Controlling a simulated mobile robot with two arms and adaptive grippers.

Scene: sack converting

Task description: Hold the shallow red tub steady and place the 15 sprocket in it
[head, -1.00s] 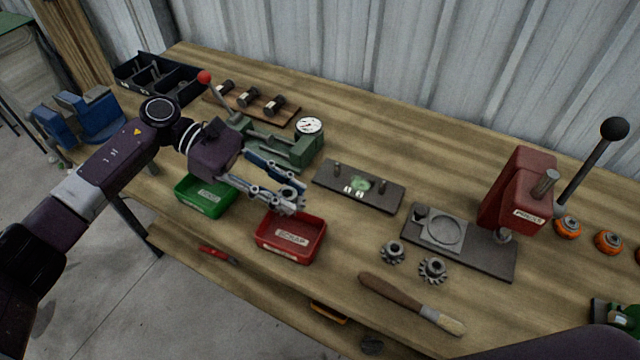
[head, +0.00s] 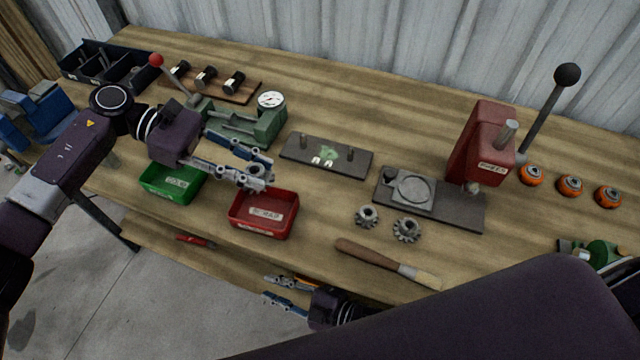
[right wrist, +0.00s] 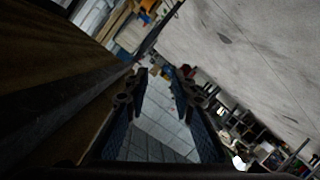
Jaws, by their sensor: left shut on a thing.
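The shallow red tub (head: 263,226) stands near the bench's front edge, its label facing front. Two grey toothed sprockets lie on the bench right of the tub: a smaller one (head: 367,216) and a slightly larger one (head: 407,229). I cannot read a tooth count on either. My right gripper (head: 268,288) is open and empty, low in front of the bench; its spread fingers also show in the right wrist view (right wrist: 160,78).
A green tub (head: 172,184) stands left of the red one. A wooden-handled brush (head: 385,262) lies before the sprockets. A red press (head: 482,145) with a grey base plate stands behind them, and a dark plate with pegs (head: 310,150) lies behind the red tub.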

